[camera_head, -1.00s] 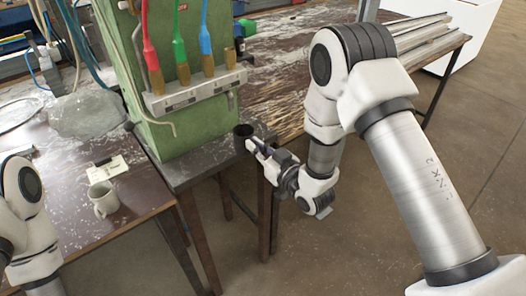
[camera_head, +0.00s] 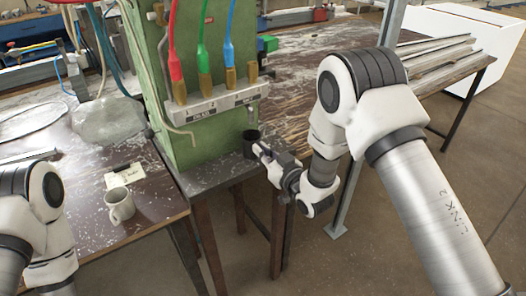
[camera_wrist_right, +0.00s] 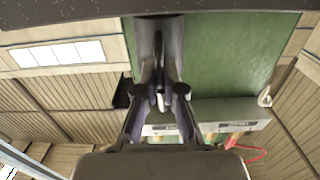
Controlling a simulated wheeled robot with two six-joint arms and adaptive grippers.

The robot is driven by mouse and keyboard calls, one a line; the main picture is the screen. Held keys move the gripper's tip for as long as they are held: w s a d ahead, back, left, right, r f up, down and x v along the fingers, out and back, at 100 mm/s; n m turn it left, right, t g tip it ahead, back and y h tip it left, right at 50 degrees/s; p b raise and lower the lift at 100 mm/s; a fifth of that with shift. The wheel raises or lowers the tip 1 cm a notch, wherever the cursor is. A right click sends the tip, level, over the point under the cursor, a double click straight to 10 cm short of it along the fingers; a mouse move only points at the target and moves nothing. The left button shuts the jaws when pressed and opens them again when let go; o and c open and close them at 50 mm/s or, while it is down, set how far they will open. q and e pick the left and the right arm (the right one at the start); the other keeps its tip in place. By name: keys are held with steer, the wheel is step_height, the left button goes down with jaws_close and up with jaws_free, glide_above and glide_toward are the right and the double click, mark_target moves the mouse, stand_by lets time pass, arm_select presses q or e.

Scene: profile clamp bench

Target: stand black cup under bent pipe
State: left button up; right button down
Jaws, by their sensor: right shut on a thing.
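The black cup (camera_head: 250,142) is upright at the right corner of the grey stand top, close to the green machine. My right gripper (camera_head: 262,151) reaches in from the right and is shut on it. The cup also shows between the fingers in the right wrist view (camera_wrist_right: 159,38). I cannot tell whether its base touches the stand. A thin bent beige pipe (camera_head: 183,133) hangs at the strip's left end. My left gripper is out of view.
The green machine (camera_head: 185,60) carries a grey strip (camera_head: 215,104) with coloured hoses above the stand (camera_head: 205,178). A metal post (camera_head: 360,170) stands behind my right arm.

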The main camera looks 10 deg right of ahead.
steer(key=shift+f+b, duration=0.3)
stand_by(0.6)
steer(key=c, duration=1.2)
jaws_free()
steer(key=v, duration=1)
steer(key=shift+f, duration=0.2)
steer(key=s+d+f+m+g+h, duration=0.1)
steer(key=s+f+g+h, duration=0.1)
steer(key=s+f+g, duration=0.55)
steer(key=s+d+f+m+g+h, duration=0.1)
steer(key=s+d+f+g+h, duration=0.1)
steer(key=s+f, duration=0.95)
steer(key=s+d+f+m+g+h, duration=0.2)
steer(key=s+f+g, duration=0.5)
steer(key=s, duration=0.5)
steer(key=shift+s+d+f+p, duration=0.2)
steer(key=shift+d+f+p, duration=0.2)
steer(key=shift+d+f, duration=0.1)
